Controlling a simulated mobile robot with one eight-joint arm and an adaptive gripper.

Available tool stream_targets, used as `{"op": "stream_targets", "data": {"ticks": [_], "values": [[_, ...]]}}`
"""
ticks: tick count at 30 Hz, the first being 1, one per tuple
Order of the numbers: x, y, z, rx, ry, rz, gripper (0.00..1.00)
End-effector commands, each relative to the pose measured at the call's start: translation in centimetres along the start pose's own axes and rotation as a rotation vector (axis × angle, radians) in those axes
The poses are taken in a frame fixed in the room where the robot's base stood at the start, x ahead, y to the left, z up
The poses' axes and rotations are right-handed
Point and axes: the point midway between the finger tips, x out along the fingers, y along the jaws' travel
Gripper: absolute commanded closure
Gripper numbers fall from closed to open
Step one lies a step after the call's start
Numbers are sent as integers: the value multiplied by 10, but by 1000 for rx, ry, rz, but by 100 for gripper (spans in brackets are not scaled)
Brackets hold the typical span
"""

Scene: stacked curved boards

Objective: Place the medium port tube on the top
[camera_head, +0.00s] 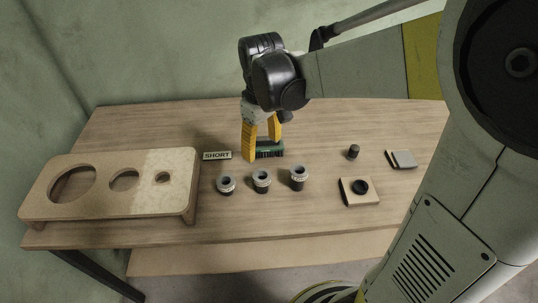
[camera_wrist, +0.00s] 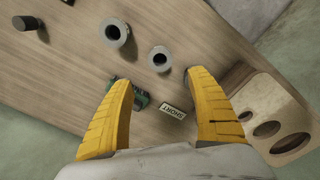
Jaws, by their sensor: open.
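Three grey-rimmed port tubes stand upright in a row on the table: left (camera_head: 226,184), middle (camera_head: 261,181) and right (camera_head: 299,176). They look taller toward the right, so the middle one appears to be the medium. My gripper (camera_head: 262,147) is open and empty, pointing down behind the row. Its yellow fingers (camera_wrist: 160,76) are apart, with no tube between them. The tan board (camera_head: 110,207) with three round holes stands at left.
A green block (camera_head: 270,146) and a SHORT label (camera_head: 217,155) lie near my fingers. To the right are a black cylinder (camera_head: 353,151), a square block with a dark round centre (camera_head: 345,199) and flat grey plates (camera_head: 402,159). The table's front strip is clear.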

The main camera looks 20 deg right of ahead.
Motion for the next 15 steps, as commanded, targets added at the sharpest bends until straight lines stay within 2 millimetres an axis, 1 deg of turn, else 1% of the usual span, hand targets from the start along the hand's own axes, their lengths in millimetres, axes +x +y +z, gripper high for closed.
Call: {"op": "stream_targets", "data": {"ticks": [3, 7, 10, 12, 15], "values": [[-21, -10, 21, 69, 84, 36, 33], [-43, -23, 49, 178, 222, 82, 33], [-53, -33, 70, 259, 330, 106, 33], [-56, -39, 82, 310, 401, 117, 33], [-57, -45, 95, 368, 482, 125, 33]]}}
